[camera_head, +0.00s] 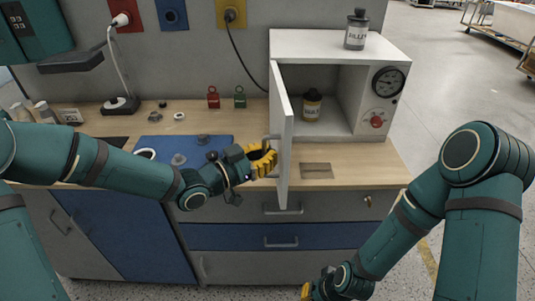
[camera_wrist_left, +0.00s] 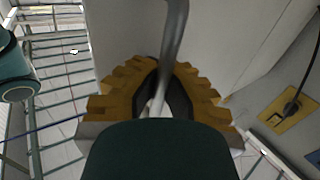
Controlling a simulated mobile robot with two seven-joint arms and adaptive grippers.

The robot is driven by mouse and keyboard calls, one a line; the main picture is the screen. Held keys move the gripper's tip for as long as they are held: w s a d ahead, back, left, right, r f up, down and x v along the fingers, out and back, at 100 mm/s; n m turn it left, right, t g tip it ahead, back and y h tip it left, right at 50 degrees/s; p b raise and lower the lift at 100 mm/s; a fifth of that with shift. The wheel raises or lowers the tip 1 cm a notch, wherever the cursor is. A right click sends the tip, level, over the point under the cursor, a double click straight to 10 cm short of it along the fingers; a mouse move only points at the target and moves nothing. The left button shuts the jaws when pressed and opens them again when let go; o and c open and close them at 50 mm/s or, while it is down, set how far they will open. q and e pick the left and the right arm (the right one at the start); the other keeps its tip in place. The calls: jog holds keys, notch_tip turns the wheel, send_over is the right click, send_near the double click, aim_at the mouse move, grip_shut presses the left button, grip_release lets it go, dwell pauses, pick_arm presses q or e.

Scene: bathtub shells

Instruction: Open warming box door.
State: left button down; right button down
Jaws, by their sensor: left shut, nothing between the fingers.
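The white warming box (camera_head: 344,49) stands on the right of the wooden counter. Its door (camera_head: 285,138) is swung open toward me, nearly edge-on, and the inside shows an amber labelled bottle (camera_head: 312,105). My left gripper (camera_head: 270,158), with yellow fingers, is at the door's handle (camera_head: 271,138), on the left of the door. In the left wrist view the grey handle bar (camera_wrist_left: 176,40) rises right at the yellow fingers (camera_wrist_left: 162,88). The left fingers are shut with nothing held. My right gripper (camera_head: 308,291) is low at the bottom edge, partly cut off; its fingers are unclear.
A blue mat (camera_head: 185,149) with small metal parts lies left of the door. Drawers (camera_head: 281,237) are below; open floor lies right.

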pick_arm(q)
jog(key=shift+s+d+f, duration=0.15)
jog(key=shift+s+d, duration=0.05)
jog(key=shift+s, duration=0.05)
jog(key=c, duration=1)
grip_release()
jog(key=shift+s, duration=0.2)
jog(key=shift+w+a, duration=0.1)
jog(key=shift+s+a, duration=0.2)
jog(key=shift+a, duration=0.2)
jog(key=v, duration=1.1)
jog(key=shift+s, duration=0.1)
